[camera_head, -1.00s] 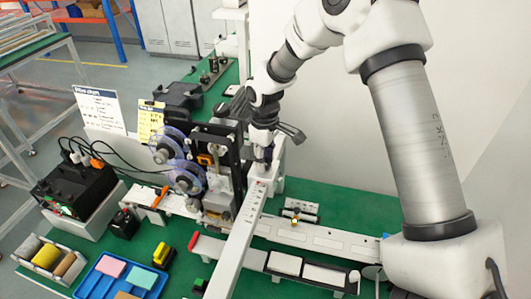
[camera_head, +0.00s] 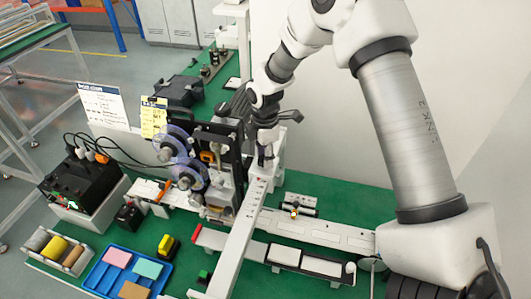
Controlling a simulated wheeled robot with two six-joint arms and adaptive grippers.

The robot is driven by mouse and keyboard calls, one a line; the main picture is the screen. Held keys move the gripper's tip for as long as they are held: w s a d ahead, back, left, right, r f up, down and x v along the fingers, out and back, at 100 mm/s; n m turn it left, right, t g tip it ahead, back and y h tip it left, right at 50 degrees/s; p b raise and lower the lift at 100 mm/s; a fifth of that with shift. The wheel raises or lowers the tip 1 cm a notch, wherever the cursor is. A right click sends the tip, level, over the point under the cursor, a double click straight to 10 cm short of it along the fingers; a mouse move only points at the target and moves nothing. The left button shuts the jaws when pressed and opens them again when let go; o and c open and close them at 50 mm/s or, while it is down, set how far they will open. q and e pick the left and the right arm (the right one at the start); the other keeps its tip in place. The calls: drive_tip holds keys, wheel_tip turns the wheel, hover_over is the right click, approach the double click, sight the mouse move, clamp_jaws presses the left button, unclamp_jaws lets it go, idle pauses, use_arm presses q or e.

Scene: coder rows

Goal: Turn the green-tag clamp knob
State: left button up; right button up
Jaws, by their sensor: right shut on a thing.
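My right gripper (camera_head: 266,152) points down at the far end of a long white rail (camera_head: 240,238), beside the coder machine with its two clear-and-blue reels (camera_head: 188,175). Its fingers are shut on a small knob-like part there. The fingers and arm hide most of this part, and I cannot make out a green tag on it. A small black block with a green top (camera_head: 204,275) sits by the near end of the rail, away from the gripper. My left gripper is not in view.
A blue tray (camera_head: 98,284) with coloured blocks and a yellow-and-black item (camera_head: 167,247) lie at front left. A black box with cables (camera_head: 85,183) stands at left. A second white rail (camera_head: 318,232) crosses to the right.

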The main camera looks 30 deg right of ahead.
drive_tip(key=shift+a+n, duration=0.1)
drive_tip(key=shift+n, duration=0.9)
drive_tip(key=o, duration=1.1)
drive_tip(key=shift+w+f, duration=0.1)
drive_tip(key=shift+w, duration=0.05)
wheel_tip(320, 180, up, 12)
drive_tip(key=shift+r, duration=0.1)
